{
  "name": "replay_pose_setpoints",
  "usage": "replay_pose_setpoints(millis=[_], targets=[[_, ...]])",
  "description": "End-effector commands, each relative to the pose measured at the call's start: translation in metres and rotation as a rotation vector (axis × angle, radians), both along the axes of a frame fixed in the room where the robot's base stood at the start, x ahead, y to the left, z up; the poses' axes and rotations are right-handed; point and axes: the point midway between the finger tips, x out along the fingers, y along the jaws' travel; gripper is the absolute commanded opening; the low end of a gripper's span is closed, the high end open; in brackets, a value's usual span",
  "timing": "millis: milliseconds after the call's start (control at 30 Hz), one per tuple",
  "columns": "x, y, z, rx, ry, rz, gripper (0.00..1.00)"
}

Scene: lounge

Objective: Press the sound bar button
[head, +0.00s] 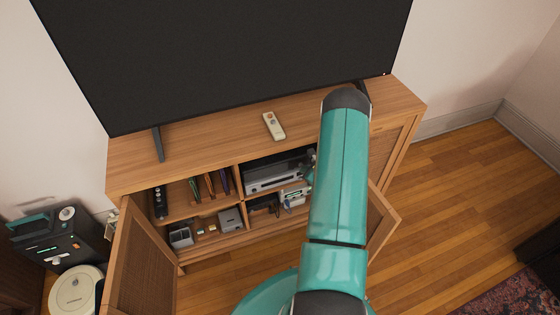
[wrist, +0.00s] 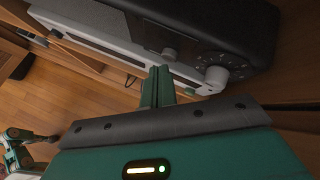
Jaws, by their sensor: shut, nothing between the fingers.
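A long dark unit with a rounded end, likely the sound bar (wrist: 235,22), shows in the wrist view. It sits by a silver unit (wrist: 125,45) with knobs; in the head view the silver unit (head: 272,178) is inside the cabinet's right-hand open shelf. I cannot make out which small mark is the button. My gripper (wrist: 161,75) is shut and empty, its green fingertips close to the silver unit's front, near a knob (wrist: 212,75). Contact cannot be told. In the head view my arm hides most of my gripper.
The wooden cabinet (head: 200,150) has its left door (head: 143,265) and right door (head: 381,222) swung open. Books and small boxes fill other shelves. A black machine (head: 62,245) stands left; floor (head: 450,185) is clear right.

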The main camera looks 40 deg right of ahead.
Motion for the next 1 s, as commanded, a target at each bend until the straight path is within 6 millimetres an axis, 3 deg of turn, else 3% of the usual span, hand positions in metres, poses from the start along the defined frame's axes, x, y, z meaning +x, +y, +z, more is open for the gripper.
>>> replay_pose_setpoints(millis=[1000], targets=[[0.0088, -0.0026, 0.0001, 0.0, 0.0, 0.0, 0.0]])
